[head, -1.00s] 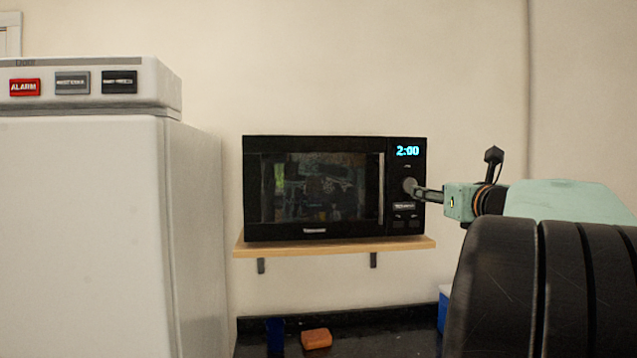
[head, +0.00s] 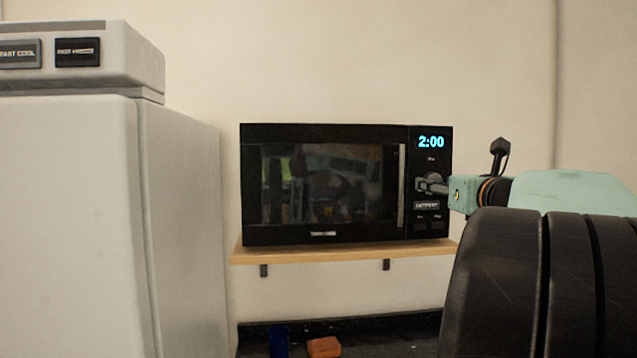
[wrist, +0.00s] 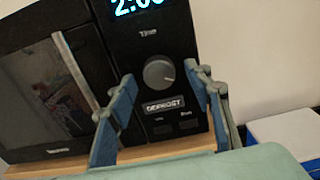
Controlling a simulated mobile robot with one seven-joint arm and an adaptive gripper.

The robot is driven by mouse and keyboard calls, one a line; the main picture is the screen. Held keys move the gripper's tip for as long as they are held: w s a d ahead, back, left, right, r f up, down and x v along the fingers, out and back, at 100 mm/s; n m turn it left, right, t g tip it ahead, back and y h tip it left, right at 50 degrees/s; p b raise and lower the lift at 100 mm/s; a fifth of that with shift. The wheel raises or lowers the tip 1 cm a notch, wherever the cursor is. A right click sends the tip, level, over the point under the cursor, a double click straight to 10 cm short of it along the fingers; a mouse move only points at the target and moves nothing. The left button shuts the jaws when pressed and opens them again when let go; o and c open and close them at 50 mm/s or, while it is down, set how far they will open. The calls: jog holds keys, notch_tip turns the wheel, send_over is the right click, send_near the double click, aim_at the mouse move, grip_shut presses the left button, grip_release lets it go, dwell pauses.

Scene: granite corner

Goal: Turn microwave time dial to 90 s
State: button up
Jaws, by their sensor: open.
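The black microwave (head: 325,134) sits on a wooden shelf, door shut. Its display (head: 431,142) reads 2:00. The round grey time dial (wrist: 159,72) is below the "Time" label in the wrist view, with a pale mark toward its lower right. My gripper (wrist: 165,95) is open, its two blue-grey fingers spread left and right of the dial. I cannot tell from the wrist view whether they touch it. In the head view my gripper (head: 434,184) is in front of the control panel and covers much of the dial.
A "DEFROST" label (wrist: 163,106) and two small buttons lie below the dial. The door handle (head: 401,186) stands left of the panel. A white fridge-like cabinet (head: 70,220) is at left. An orange block (head: 324,347) and a blue item (head: 278,341) are on the dark counter below.

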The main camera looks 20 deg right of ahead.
jog(key=shift+w, duration=0.3)
jog(key=c, duration=1.1)
jog(key=shift+f+n+b, duration=0.1)
jog(key=shift+n+b, duration=0.3)
jog(key=shift+b, duration=0.1)
jog(key=shift+n+b, duration=2.3)
jog(key=shift+n, duration=0.3)
jog(key=shift+d, duration=0.1)
